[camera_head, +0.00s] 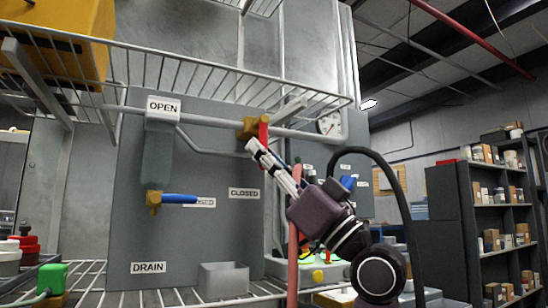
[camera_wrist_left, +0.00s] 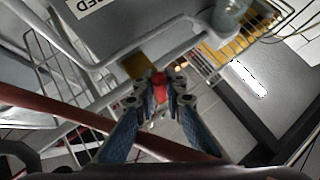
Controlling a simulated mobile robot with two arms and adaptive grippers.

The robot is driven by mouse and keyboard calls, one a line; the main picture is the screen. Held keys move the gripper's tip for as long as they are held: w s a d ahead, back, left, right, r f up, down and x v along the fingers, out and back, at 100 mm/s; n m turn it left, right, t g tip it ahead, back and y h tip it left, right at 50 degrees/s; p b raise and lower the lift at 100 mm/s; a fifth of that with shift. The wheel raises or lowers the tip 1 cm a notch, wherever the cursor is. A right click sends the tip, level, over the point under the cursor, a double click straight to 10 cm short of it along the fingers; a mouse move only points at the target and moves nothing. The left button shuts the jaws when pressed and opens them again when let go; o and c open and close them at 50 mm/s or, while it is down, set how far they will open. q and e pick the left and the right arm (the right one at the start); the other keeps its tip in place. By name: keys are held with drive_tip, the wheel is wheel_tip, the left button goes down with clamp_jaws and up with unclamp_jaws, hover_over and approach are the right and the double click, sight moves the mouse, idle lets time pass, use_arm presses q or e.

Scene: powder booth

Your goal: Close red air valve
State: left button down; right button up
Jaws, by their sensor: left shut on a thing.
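The red air valve has a brass body (camera_head: 246,127) on the grey horizontal pipe, and its red handle (camera_head: 263,130) stands across the pipe line in the head view. My left gripper (camera_head: 255,149) reaches up from the lower right, with its fingertips at the handle. In the left wrist view, the red handle (camera_wrist_left: 159,86) sits between the two fingertips (camera_wrist_left: 157,98), with the brass body (camera_wrist_left: 138,66) just beyond. The gripper is shut on the handle and partly hides it. A CLOSED label (camera_head: 244,194) is on the panel below. My right gripper is not in view.
A wire shelf (camera_head: 215,69) runs above the valve. A blue-handled valve (camera_head: 178,199) is lower left, partly covering a label. Storage shelves (camera_head: 480,220) are far right.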

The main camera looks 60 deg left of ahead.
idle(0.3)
use_arm(q)
drive_tip(key=c, duration=2)
unclamp_jaws()
drive_tip(key=shift+w, duration=0.1)
drive_tip(key=shift+o, duration=0.2)
drive_tip(key=shift+f, duration=0.1)
drive_tip(key=v, duration=1.2)
